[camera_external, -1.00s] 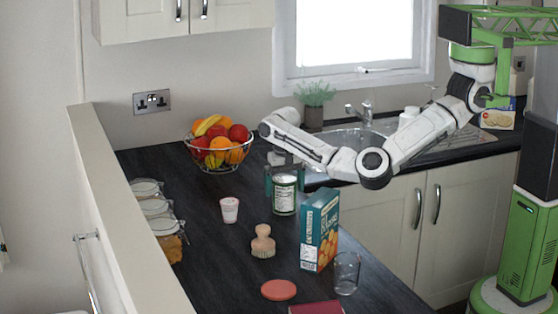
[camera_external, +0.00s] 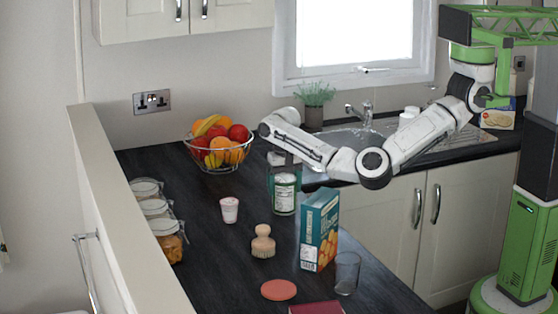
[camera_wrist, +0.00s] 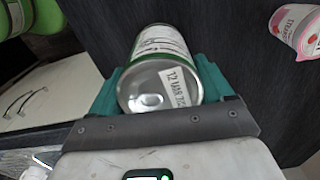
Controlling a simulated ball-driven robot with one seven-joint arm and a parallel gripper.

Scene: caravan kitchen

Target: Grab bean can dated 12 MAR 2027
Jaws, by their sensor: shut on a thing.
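A bean can (camera_external: 284,196) with a green and white label stands upright on the dark counter. In the wrist view its metal top with a pull tab (camera_wrist: 152,88) shows a date sticker reading "12 MAR 202" with the last digit cut off or hidden. My gripper (camera_external: 284,172) comes down on the can from above. In the wrist view the teal fingers of my gripper (camera_wrist: 160,88) are shut on the can, one on each side. Whether the can touches the counter is hard to tell.
A teal box (camera_external: 319,230) stands close to the can's front right, with a glass (camera_external: 346,273) beside it. A yoghurt cup (camera_external: 229,210) and a brush (camera_external: 263,242) are nearby. A fruit basket (camera_external: 220,147) stands behind left. Jars (camera_external: 167,240) line the left wall.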

